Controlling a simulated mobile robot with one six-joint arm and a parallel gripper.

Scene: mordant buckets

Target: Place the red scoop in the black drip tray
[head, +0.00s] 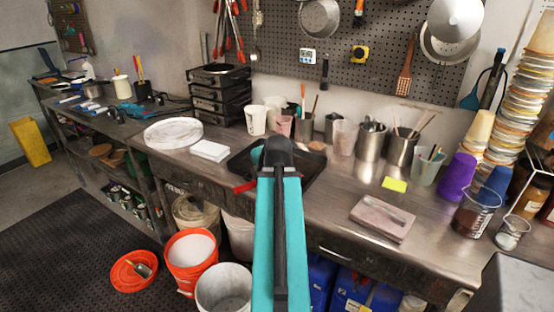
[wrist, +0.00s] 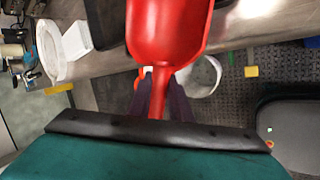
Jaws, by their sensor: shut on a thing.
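The red scoop (wrist: 165,30) fills the top middle of the wrist view, and its handle is between the dark fingers of my gripper (wrist: 160,95). My gripper is shut on the handle. In the head view only a small red part of the scoop (head: 245,187) shows left of my arm, at the tray's front left. The black drip tray (head: 308,163) lies on the steel bench, partly hidden behind my arm. A dark edge, likely the tray (wrist: 112,22), shows left of the scoop in the wrist view. I cannot tell how high the scoop is above it.
A white stack (head: 209,150) and a round white plate (head: 173,132) lie left of the tray. Cups and tool-filled containers (head: 371,142) stand behind and to its right. A pinkish block (head: 383,218) lies at the bench's front right. Buckets (head: 190,262) stand on the floor below.

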